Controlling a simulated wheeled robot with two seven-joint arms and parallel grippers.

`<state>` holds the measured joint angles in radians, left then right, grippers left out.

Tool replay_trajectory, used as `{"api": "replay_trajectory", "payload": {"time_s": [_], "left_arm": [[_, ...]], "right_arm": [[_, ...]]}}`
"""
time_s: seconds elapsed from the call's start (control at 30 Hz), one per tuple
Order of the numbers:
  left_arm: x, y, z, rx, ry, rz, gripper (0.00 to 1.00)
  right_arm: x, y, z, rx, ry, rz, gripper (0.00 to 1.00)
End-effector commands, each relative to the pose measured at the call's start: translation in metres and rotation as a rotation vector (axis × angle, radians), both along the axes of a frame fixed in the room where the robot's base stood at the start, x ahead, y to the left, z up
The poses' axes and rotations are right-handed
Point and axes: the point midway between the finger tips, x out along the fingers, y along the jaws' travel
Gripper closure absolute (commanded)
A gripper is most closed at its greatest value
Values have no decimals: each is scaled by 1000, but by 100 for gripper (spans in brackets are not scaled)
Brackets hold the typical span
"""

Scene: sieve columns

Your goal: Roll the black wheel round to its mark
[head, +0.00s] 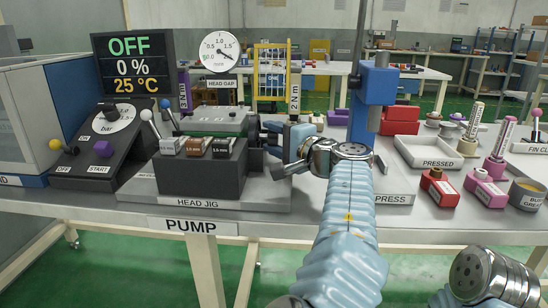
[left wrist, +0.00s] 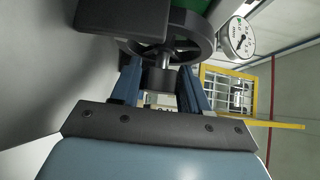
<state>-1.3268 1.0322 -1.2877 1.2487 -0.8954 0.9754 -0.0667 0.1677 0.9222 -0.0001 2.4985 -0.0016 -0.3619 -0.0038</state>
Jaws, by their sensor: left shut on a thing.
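The black wheel (left wrist: 207,42) shows in the left wrist view as a dark spoked rim, partly hidden behind a dark block. A short dark hub (left wrist: 158,79) stands out from its middle. The two blue fingers of my left gripper (left wrist: 160,88) are shut on this hub, one on each side. In the head view my left gripper (head: 272,141) reaches in at the right side of the head jig (head: 200,178), where the wheel is mostly hidden. I cannot make out a mark for the wheel. My right gripper is out of view.
A dial gauge (head: 220,51) stands behind the jig, and a yellow rack (head: 271,68) behind that. A blue press column (head: 373,88) stands close right of my left wrist. A white tray (head: 428,151) and several coloured holders sit further right. A sloped control panel (head: 105,150) is at left.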

Motion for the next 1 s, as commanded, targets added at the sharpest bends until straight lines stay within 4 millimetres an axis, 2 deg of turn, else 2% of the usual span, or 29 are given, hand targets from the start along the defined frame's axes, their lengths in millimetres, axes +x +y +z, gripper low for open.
{"api": "replay_trajectory", "payload": {"time_s": [0.03, 0.1, 0.47, 0.5, 0.6, 0.87, 1.0], "left_arm": [[0, 0, -6, 0, -17, -1, 85], [0, 0, -4, 0, -35, -1, 85], [0, -1, -1, -1, -45, -1, 85], [0, 0, -1, -1, -45, -1, 49], [0, 0, -1, -1, -45, -1, 34], [0, -1, 0, -1, -45, -1, 34], [-7, -8, -1, -1, -45, -1, 34]], "right_arm": [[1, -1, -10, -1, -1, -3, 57], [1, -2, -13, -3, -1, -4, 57], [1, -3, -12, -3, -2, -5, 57], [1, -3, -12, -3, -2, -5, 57], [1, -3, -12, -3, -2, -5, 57], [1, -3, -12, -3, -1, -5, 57], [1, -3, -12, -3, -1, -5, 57]]}}
